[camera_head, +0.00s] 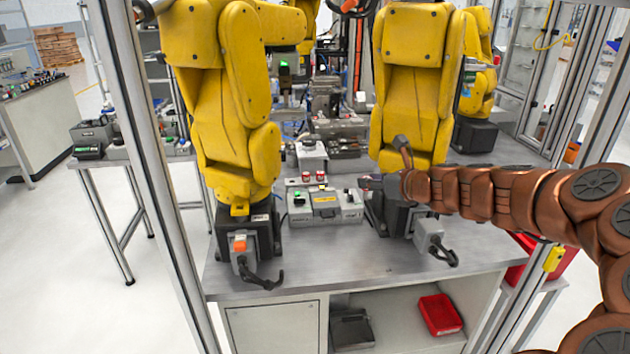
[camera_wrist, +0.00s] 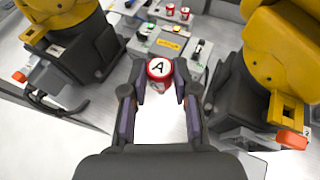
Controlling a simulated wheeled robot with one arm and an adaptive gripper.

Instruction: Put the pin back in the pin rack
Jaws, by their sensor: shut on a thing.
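My gripper (camera_wrist: 159,84) is shut on a red and white pin (camera_wrist: 159,70) with a black letter A on its white top. The pin sits between the two fingertips. In the head view my gripper (camera_head: 371,183) reaches in from the right, near the grey box, and the held pin is too small to make out. Two similar red and white pins (camera_head: 313,176) stand on a low pale holder behind the grey box, which looks like the pin rack (camera_head: 293,182). They also show at the top of the wrist view, ahead of the held pin and apart from it.
The grey box (camera_head: 325,207) with a yellow label and a green switch stands before the rack. Yellow robot arms (camera_head: 237,80) (camera_head: 412,85) on dark bases flank it closely. The front of the grey table (camera_head: 345,268) is clear. Metal frame posts (camera_head: 150,160) stand at the sides.

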